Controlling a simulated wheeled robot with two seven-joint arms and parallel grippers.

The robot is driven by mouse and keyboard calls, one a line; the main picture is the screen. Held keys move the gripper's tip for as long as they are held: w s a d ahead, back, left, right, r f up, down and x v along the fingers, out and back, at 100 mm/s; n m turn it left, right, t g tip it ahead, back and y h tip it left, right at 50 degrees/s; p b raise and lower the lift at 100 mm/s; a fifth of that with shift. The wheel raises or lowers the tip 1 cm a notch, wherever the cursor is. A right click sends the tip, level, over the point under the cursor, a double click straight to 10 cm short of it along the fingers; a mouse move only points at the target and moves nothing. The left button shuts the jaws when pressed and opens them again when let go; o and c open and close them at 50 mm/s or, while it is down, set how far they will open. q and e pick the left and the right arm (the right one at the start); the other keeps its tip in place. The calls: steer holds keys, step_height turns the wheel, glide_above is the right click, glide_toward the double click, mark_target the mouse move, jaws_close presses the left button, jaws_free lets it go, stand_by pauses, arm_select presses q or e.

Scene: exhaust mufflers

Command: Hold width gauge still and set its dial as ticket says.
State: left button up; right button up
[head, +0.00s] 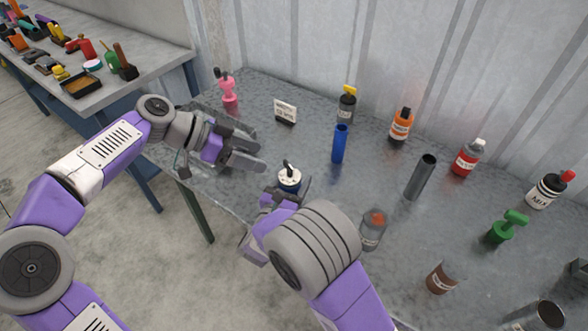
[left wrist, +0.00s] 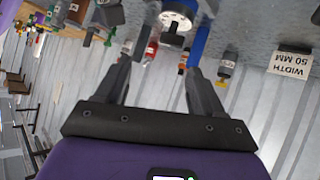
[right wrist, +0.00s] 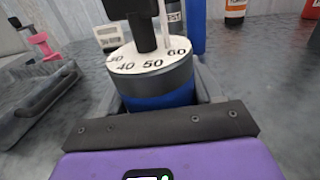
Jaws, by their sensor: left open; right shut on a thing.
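The width gauge (head: 289,180) stands upright on the grey table, with a blue body, a white numbered dial and a black knob. My right gripper (head: 284,193) is shut on its body. In the right wrist view the dial (right wrist: 133,63) shows 40, 50 and 60, and a pale upright pointer stands between 50 and 60. The ticket (head: 285,111) stands behind the gauge; in the left wrist view the ticket (left wrist: 290,65) reads "WIDTH 50 MM", upside down. My left gripper (head: 256,155) is open and empty, left of the gauge and apart from it.
A blue tube (head: 339,144) stands right of the gauge, and a grey tube (head: 420,177) further right. A clear bottle with an orange top (head: 373,230) is close to my right arm. A pink item (head: 228,90) and several bottles line the back. A second bench is at upper left.

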arm_select(q)
steer(key=s+d+n+h, duration=0.2)
steer(key=n+h, duration=0.1)
steer(key=n, duration=0.6)
steer(key=n+t+h, duration=0.1)
steer(key=n+t, duration=0.7)
steer(key=n, duration=2.2)
glide_toward(287, 165)
steer(key=x, duration=1.2)
steer(key=shift+w+d, duration=0.1)
steer(key=shift+c, duration=0.5)
steer(key=c, duration=0.9)
